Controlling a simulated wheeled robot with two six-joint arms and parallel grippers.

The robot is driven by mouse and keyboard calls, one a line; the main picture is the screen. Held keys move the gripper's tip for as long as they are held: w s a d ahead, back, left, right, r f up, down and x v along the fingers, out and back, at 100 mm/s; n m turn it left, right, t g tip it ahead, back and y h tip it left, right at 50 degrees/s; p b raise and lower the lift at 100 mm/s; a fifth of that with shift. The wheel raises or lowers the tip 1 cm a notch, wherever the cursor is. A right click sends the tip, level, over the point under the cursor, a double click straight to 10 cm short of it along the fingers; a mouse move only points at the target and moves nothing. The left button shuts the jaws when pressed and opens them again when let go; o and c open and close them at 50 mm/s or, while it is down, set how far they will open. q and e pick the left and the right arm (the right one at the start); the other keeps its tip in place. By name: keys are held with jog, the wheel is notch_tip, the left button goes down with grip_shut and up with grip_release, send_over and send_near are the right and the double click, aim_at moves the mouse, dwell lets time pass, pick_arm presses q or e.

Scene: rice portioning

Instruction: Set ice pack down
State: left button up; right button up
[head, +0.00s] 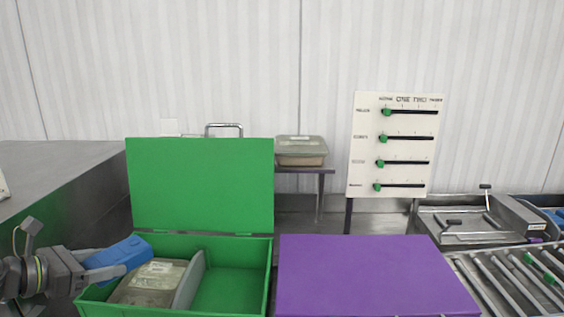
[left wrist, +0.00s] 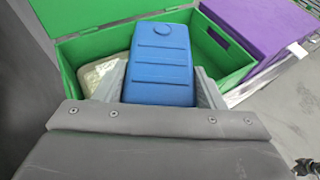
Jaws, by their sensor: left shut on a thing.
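The blue ice pack (head: 125,254) is held in my left gripper (head: 88,262) at the left edge of the open green box (head: 257,278). The left wrist view shows the ice pack (left wrist: 160,65) between the two fingers, above the green box (left wrist: 84,47). The right part of the box looks empty. The ice pack hides part of the box and container in the left wrist view.
The green lid (head: 200,185) stands open behind the box. A closed purple box (head: 375,275) is directly to the right. A board with sliders (head: 397,150), a lidded container on a stand (head: 301,150) and a roller conveyor (head: 510,275) are farther back and right.

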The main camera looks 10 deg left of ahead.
pick_arm(q)
jog(key=s+d+f+m+g+h, duration=0.1)
jog(key=s+d+f, duration=0.1)
jog(key=d, duration=0.5)
jog(key=s+d+f+m+g+h, duration=0.1)
jog(key=s+d+f+m+h, duration=0.1)
jog(key=d, duration=0.6)
jog(key=s+d+f+m+g+h, duration=0.2)
jog(key=s+d+f, duration=0.2)
jog(key=d+f, duration=0.2)
jog(key=shift+d, duration=0.7)
